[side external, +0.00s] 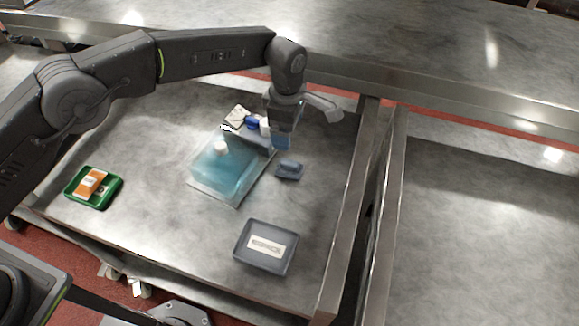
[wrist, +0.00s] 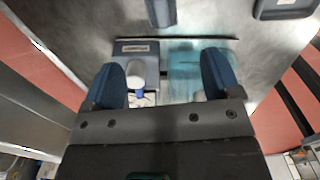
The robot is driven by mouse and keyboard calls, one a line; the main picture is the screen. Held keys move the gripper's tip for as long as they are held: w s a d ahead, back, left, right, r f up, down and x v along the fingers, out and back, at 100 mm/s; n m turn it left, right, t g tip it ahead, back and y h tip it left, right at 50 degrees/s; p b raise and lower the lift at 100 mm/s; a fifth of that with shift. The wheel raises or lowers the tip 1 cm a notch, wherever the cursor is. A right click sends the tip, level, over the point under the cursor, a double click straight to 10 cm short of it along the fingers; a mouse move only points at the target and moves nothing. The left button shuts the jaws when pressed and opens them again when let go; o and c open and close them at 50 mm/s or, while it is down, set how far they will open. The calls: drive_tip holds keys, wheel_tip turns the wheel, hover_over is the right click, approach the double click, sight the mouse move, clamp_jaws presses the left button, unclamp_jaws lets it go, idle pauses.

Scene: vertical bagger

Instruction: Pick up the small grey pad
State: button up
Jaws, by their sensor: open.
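The small grey pad (side external: 289,170) is a dark blue-grey block lying on the metal table, just right of the teal see-through machine in the side view. In the wrist view, what looks like the same pad (wrist: 160,12) shows at the top edge, partly cut off. My gripper (side external: 281,142) is above the table, close to the pad and a little behind it. Its blue-tipped fingers also show in the wrist view (wrist: 162,82), spread wide with nothing held between them. The pad lies beyond the fingertips, and none of it is between them.
The teal see-through machine (side external: 222,172) stands left of the pad. Behind it are a blue item (side external: 252,123) and a pale patterned item (side external: 237,115). A dark grey labelled tray (side external: 240,262) is at the front; a green tray (side external: 107,197) with an orange packet (side external: 85,190) is left.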

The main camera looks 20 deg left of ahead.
sight(287, 161)
wheel_tip(287, 161, down, 14)
drive_tip(key=shift+s+a+r, duration=0.1)
drive_tip(key=shift+s+r, duration=0.05)
drive_tip(key=shift+r, duration=0.1)
idle(0.3)
drive_tip(key=c, duration=1.1)
drive_tip(key=shift+r, duration=0.15)
wheel_tip(287, 161, up, 10)
drive_tip(key=shift+f, duration=0.15)
